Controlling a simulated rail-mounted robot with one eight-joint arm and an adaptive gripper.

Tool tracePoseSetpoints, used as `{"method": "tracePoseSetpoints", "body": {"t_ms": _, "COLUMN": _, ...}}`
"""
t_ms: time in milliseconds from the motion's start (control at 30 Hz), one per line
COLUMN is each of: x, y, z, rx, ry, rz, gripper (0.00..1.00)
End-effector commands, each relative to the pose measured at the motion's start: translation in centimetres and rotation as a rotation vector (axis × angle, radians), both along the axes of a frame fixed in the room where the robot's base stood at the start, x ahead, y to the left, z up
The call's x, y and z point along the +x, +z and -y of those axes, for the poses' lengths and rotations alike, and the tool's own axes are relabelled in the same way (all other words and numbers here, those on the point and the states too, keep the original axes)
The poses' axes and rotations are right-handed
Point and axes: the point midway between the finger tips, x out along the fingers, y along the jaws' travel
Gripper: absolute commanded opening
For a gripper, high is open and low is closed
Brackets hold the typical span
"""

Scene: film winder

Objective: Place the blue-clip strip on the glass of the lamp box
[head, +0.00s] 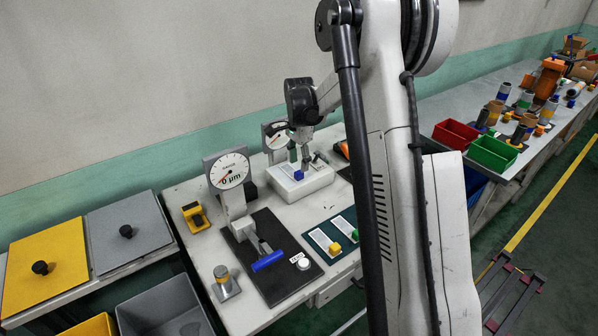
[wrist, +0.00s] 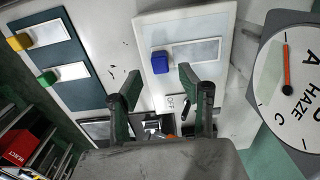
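The blue clip (head: 298,175) sits on the white lamp box (head: 318,184). In the wrist view the blue clip (wrist: 161,63) is at the left end of a pale strip (wrist: 197,53), which lies flat on the white top of the lamp box (wrist: 222,20). My gripper (head: 300,158) is just above the box, pointing down. In the wrist view my gripper (wrist: 160,79) is open, with its two fingers apart and nothing between them. The blue clip shows just beyond the gap between the fingertips.
A haze dial (wrist: 295,80) stands close on the right in the wrist view. A thickness gauge (head: 229,172) stands left of the box. A dark green mat (head: 325,262) holds strips with yellow (head: 335,248) and green (head: 355,235) clips. A blue roller (head: 268,261) lies on a black mat.

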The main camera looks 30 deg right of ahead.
Motion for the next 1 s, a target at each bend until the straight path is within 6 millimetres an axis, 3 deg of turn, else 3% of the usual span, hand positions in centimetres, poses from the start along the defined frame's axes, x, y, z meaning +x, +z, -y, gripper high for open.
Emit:
{"method": "tracePoseSetpoints", "body": {"t_ms": 100, "x": 0.0, "y": 2.5, "z": 0.0, "rx": 0.0, "ry": 0.0, "rz": 0.0, "gripper": 0.38}}
{"method": "tracePoseSetpoints", "body": {"t_ms": 300, "x": 0.0, "y": 5.7, "z": 0.0, "rx": 0.0, "ry": 0.0, "rz": 0.0, "gripper": 0.38}}
{"method": "tracePoseSetpoints", "body": {"t_ms": 567, "x": -0.3, "y": 7.7, "z": -0.3, "rx": -0.001, "ry": 0.015, "rz": 0.006, "gripper": 0.38}}
{"method": "tracePoseSetpoints", "body": {"t_ms": 767, "x": -2.7, "y": 10.9, "z": -3.0, "rx": -0.02, "ry": 0.143, "rz": 0.057, "gripper": 0.38}}
{"method": "tracePoseSetpoints", "body": {"t_ms": 1000, "x": -7.6, "y": 15.3, "z": -7.2, "rx": -0.064, "ry": 0.378, "rz": 0.149, "gripper": 0.38}}
